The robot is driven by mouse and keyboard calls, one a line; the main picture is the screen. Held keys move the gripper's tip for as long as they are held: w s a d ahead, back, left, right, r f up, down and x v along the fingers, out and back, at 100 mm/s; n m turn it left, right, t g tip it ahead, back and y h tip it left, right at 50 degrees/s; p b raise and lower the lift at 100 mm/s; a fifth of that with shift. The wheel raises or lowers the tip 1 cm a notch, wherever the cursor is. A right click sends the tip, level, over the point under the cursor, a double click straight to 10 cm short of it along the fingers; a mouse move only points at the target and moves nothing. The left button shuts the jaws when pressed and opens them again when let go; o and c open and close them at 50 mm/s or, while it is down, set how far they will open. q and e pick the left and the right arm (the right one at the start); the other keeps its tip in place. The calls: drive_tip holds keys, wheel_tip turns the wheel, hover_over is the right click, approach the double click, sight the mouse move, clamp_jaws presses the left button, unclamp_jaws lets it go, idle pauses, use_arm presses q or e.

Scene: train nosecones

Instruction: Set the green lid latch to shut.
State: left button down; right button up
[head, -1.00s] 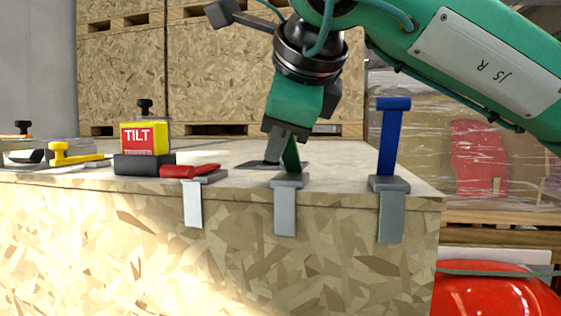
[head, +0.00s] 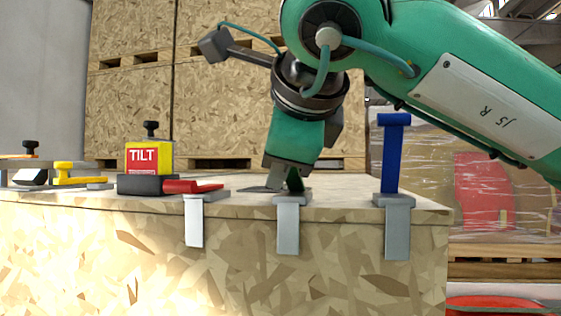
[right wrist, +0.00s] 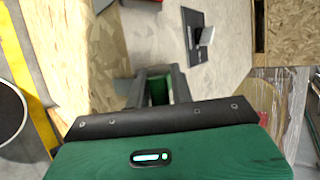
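The green lid latch (head: 294,181) stands on a grey clamp (head: 291,199) at the front edge of the wooden crate, in the middle of the head view. Its lever leans up and is partly hidden by my right gripper (head: 280,181), which points down right at it. In the right wrist view, the green lever (right wrist: 158,92) shows between the two dark fingers of my right gripper (right wrist: 160,84). Whether the fingers press on it I cannot tell. My left gripper is not in view.
On the same edge, a blue latch (head: 392,155) stands upright to the right and a red latch (head: 190,187) lies flat to the left. A yellow-and-red TILT block (head: 149,158) and a yellow latch (head: 75,174) are farther left. Stacked crates (head: 225,110) stand behind.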

drive_tip(key=shift+o, duration=1.1)
